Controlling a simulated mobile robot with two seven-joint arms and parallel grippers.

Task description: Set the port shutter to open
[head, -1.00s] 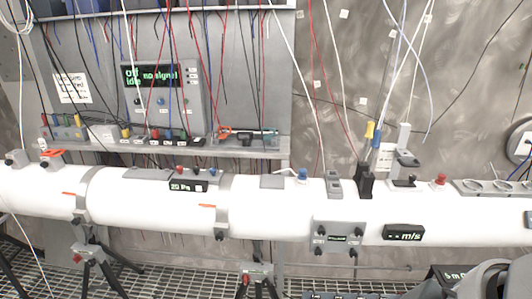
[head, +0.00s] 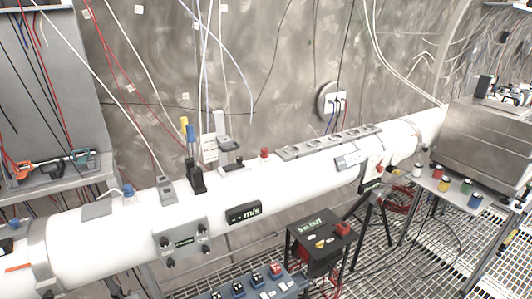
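A long white tube (head: 110,243) runs across the head view, rising to the right. A grey plate (head: 182,240) with several dark knobs and a small dark label sits on its front; the label is too small to read. A grey strip with several round ports (head: 330,142) lies along the tube's top at right. A small light panel (head: 350,158) sits below that strip, and a red mark (head: 380,166) shows near the tube's right end. I cannot tell which part is the port shutter or how it is set. Neither of my grippers is in view.
A black display reading m/s (head: 243,212) is on the tube. A black box with a red button (head: 320,240) and a blue switch box (head: 250,287) stand in front. A steel cabinet (head: 487,140) and a shelf with coloured pots (head: 455,190) are at right. Wires hang along the wall.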

